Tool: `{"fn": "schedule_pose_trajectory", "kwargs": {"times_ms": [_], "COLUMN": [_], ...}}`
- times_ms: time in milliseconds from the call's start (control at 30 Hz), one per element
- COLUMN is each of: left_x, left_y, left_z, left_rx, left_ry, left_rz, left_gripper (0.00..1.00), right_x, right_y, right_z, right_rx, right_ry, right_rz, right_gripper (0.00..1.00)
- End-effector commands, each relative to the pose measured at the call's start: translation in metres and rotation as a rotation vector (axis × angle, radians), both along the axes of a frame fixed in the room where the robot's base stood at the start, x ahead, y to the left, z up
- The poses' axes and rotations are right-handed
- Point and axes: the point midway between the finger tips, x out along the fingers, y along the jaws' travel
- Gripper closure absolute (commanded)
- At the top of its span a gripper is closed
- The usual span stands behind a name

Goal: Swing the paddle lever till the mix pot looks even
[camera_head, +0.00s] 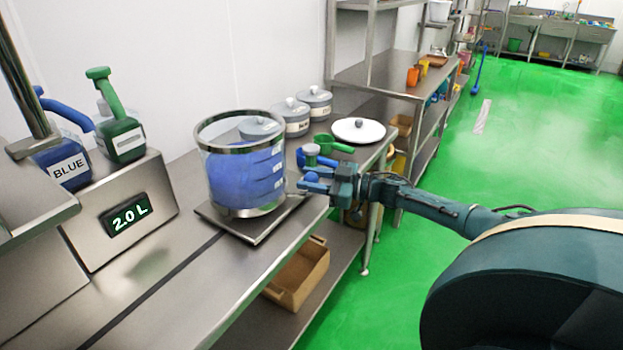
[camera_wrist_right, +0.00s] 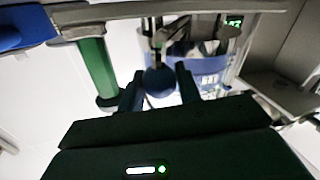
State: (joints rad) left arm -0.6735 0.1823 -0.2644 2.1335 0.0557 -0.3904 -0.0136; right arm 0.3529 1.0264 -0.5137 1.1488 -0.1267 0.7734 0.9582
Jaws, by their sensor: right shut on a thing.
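The mix pot (camera_head: 245,178) is a clear vessel with metal rims, standing on a flat metal plate and holding blue liquid. The liquid looks an even blue from outside; its surface is hard to see. My right gripper (camera_head: 314,180) is beside the pot's right side, shut on a round blue knob, which I take to be the paddle lever's end. In the right wrist view the blue knob (camera_wrist_right: 160,80) sits between the fingers, with the pot (camera_wrist_right: 205,68) behind it. The paddle itself cannot be made out. My left gripper is not in view.
A blue jug (camera_head: 66,165) and green jug (camera_head: 122,138) stand left on the unit with a 2.0 L display (camera_head: 130,214). Lidded grey pots (camera_head: 314,104) and a white round lid (camera_head: 358,131) are behind. A green handle (camera_head: 334,144) lies close to my right gripper.

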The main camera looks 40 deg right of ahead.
Motion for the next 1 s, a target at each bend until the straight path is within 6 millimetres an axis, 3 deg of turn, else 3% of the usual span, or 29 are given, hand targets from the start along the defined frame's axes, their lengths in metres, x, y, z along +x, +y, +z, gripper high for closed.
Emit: {"fn": "schedule_pose_trajectory", "kwargs": {"times_ms": [100,133,367,733,1000], "left_x": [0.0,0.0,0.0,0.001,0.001], "left_y": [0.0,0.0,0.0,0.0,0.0], "left_z": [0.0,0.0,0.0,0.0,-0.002], "left_rx": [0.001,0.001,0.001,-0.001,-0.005], "left_ry": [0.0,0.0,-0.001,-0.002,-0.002], "left_rz": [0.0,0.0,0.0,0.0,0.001], "left_gripper": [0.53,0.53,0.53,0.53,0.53], "right_x": [0.001,0.001,0.0,-0.007,-0.047], "right_y": [-0.002,-0.002,-0.001,-0.005,-0.032], "right_z": [0.001,0.001,0.0,-0.002,-0.002], "right_rx": [-0.001,-0.001,-0.001,-0.001,-0.005], "right_ry": [0.0,0.0,0.0,0.004,0.007], "right_rz": [-0.005,-0.005,-0.002,-0.002,-0.001], "right_gripper": [1.0,0.65,0.47,0.46,0.46]}}
